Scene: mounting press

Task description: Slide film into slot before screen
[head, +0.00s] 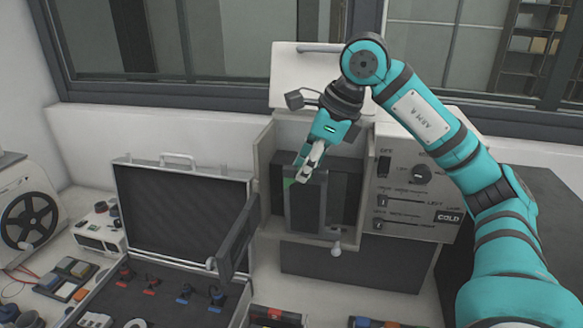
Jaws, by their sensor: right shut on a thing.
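My right gripper (309,166) reaches down in front of the mounting press and is shut on the top edge of a dark upright plate, which looks like the film (308,207). The film hangs at the press's open front, with a small green mark by its top left corner. Whether it is inside a slot or just in front of one, I cannot tell. The press (268,168) is a pale box with a dark interior; the screen cannot be told apart from the dark panels there. My left gripper is out of view.
A dark door flap (238,238) stands open at the press's left front. A control panel (417,190) with a knob and sliders is on its right. An open case (182,207) with colored clips lies to the left. A reel machine (30,215) stands far left.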

